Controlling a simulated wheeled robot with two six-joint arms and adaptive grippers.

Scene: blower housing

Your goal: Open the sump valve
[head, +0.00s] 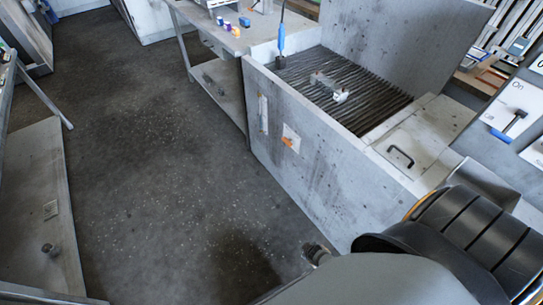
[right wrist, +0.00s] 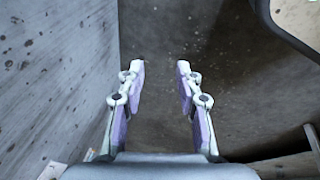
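My right gripper (right wrist: 160,68) is open and empty in the right wrist view, its two pale fingers with purple pads held apart above the floor. A concrete wall stands to its left. In the head view, a grey housing (head: 290,165) has a small orange lever-like part (head: 288,142) on a white plate on its front. A small dark metal fitting (head: 316,253) shows low down, partly behind my arm; I cannot tell whether it is the sump valve or part of my gripper. My left gripper is not in view.
The housing's top holds a ribbed grating (head: 375,92) and a lid with a black handle (head: 400,156). A bench (head: 200,32) with small coloured items stands behind. A low board (head: 45,200) lies at the left. The dark floor (head: 150,130) between is clear.

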